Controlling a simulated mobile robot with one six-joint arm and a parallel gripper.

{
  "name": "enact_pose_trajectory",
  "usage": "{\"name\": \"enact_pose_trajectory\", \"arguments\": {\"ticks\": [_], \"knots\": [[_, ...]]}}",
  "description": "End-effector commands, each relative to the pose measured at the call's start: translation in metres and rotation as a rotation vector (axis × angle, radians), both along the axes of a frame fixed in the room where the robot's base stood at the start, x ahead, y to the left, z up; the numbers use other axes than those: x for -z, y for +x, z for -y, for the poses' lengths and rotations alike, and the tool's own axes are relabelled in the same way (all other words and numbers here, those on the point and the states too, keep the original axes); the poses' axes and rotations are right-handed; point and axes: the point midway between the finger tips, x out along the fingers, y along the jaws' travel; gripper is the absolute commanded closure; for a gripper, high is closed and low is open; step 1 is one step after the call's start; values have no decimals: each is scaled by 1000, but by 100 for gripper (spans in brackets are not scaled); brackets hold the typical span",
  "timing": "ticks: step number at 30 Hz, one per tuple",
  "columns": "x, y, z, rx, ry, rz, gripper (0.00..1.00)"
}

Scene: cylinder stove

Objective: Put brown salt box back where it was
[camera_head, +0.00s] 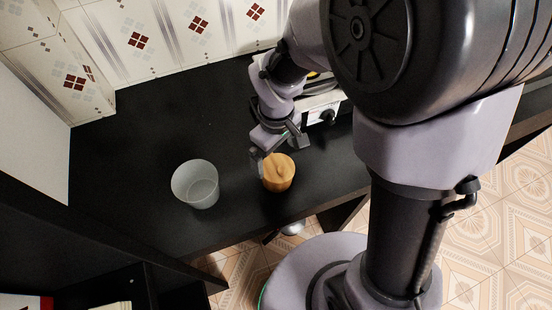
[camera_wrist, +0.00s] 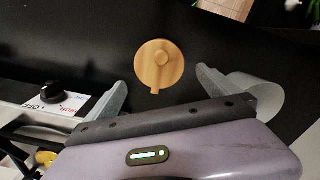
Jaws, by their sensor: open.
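The brown salt box (camera_head: 279,174) is a round wooden pot with a knobbed lid, upright on the black countertop near its front edge. The wrist view shows the salt box (camera_wrist: 159,66) from above, ahead of the fingertips and roughly midway between them. My gripper (camera_head: 280,150) is just behind the box in the head view. In the wrist view my gripper (camera_wrist: 161,82) is open, its two fingers spread wide, with nothing held. I cannot tell whether a finger touches the box.
A translucent grey cup (camera_head: 196,184) stands left of the box; it also shows beside the right finger in the wrist view (camera_wrist: 262,97). A white stove (camera_head: 325,112) with a black knob is behind and right. The countertop (camera_head: 140,135) is clear at left.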

Motion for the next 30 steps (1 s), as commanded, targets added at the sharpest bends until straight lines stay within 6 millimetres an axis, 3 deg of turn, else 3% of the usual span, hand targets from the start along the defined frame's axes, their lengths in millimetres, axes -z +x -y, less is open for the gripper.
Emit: {"name": "enact_pose_trajectory", "arguments": {"ticks": [1,7,10,15,18,23,30], "knots": [[-16,0,0,0,1,2,0],[-43,-1,2,28,7,12,0],[-84,-9,17,200,57,82,0],[-168,-58,51,686,232,247,0],[-194,-88,62,913,341,316,0],[-207,-111,67,1083,437,360,0],[-207,-113,66,1095,443,360,0]]}}
